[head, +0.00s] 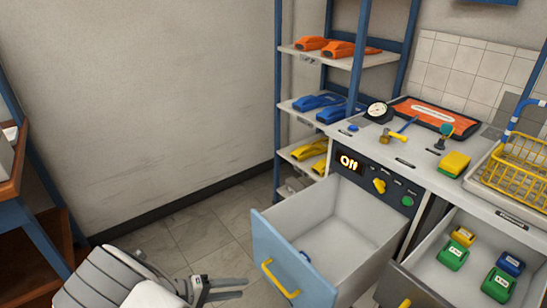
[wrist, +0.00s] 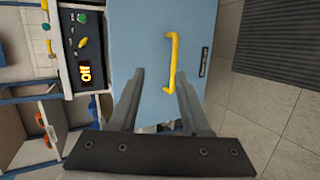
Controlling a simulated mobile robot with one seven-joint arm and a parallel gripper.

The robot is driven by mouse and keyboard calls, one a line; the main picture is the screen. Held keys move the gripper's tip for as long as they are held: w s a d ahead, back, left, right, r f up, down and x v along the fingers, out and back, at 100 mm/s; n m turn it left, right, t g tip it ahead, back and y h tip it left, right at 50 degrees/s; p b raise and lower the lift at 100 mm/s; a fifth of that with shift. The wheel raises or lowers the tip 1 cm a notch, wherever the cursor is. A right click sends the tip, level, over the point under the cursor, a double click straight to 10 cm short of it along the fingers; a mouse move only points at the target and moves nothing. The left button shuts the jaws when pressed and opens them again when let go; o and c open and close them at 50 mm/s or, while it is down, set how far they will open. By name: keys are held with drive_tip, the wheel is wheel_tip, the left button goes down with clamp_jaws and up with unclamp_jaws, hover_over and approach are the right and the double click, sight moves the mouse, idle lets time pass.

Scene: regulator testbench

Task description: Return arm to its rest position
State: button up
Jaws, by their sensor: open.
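My gripper (head: 222,289) is at the bottom of the head view, left of the open blue-fronted drawer, with its fingers apart and nothing between them. The drawer's blue front (head: 275,262) carries a yellow handle (head: 280,279). In the wrist view my gripper (wrist: 160,80) faces the blue drawer front (wrist: 140,45). The yellow handle (wrist: 171,62) shows ahead of and between the fingers, and I cannot tell how far away it is. The base of my arm's end hides the lower part of that view.
A second open drawer (head: 420,290) at the right holds several coloured blocks. The counter (head: 405,150) bears a gauge (head: 377,112) and a yellow basket (head: 520,165). A shelf rack (head: 340,60) stands behind. A brown bench (head: 12,185) is at the left. Floor (head: 190,240) between is clear.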

drive_tip(key=d+r+m+g+y, duration=0.2)
drive_tip(key=d+r+g+y, duration=0.15)
drive_tip(key=d+r, duration=0.55)
drive_tip(key=d+r+m+g+y, duration=0.2)
drive_tip(key=d+r+y, duration=0.2)
drive_tip(key=r, duration=0.9)
drive_tip(key=s+d+r+m+t+y, duration=0.1)
drive_tip(key=s+d+r+t+y, duration=0.4)
drive_tip(key=s+d+r, duration=0.8)
wheel_tip(320, 180, up, 17)
drive_tip(key=a+p, duration=0.1)
drive_tip(key=p, duration=1.7)
drive_tip(key=shift+s+a+t+h, duration=0.35)
drive_tip(key=shift+s+t, duration=0.05)
drive_tip(key=shift+t, duration=0.05)
drive_tip(key=shift+a, duration=0.1)
drive_tip(key=shift+w, duration=0.1)
